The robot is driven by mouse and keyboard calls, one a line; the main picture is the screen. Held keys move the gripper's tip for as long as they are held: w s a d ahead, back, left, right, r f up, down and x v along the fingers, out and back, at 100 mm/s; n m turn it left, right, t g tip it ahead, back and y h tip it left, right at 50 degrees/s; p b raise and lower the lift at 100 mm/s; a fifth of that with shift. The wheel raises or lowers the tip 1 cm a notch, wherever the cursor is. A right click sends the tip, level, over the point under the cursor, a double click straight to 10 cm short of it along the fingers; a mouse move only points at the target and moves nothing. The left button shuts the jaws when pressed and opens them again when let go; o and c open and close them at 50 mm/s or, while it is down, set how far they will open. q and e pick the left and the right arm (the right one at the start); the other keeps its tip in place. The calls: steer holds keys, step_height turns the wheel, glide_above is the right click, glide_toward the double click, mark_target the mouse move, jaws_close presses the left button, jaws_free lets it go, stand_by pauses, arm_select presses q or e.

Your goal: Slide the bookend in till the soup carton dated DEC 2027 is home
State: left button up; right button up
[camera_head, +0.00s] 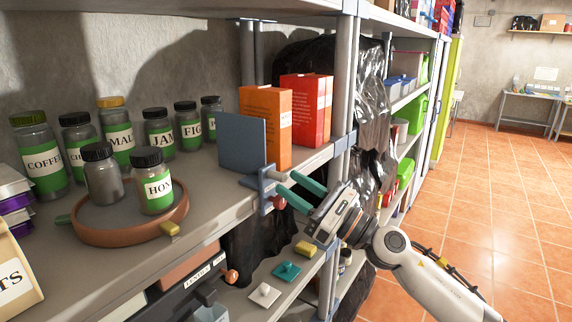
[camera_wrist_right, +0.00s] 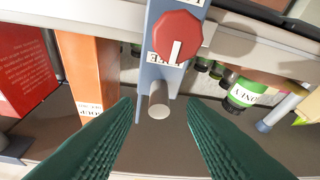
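The blue-grey bookend (camera_head: 242,143) stands upright on the shelf, left of an orange carton (camera_head: 265,118) with a red carton (camera_head: 306,105) farther right. I cannot read a DEC 2027 date on either carton. The bookend's front plate (camera_wrist_right: 150,65) carries a red knob (camera_wrist_right: 174,37) and a grey peg (camera_wrist_right: 158,99). My right gripper (camera_head: 293,184) is open in front of the bookend. In the right wrist view its teal fingers (camera_wrist_right: 160,106) lie either side of the peg, with gaps. The left gripper is not in view.
Left of the bookend, a round brown tray (camera_head: 110,232) holds two jars, with several labelled jars behind it. A grey post (camera_head: 345,80) stands right of the cartons. Small coloured knobbed pieces (camera_head: 286,270) lie on the lower shelf. Open tiled floor (camera_head: 490,190) is at right.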

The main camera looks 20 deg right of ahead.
steer(key=shift+p+x, duration=0.4)
steer(key=shift+x, duration=0.9)
jaws_close()
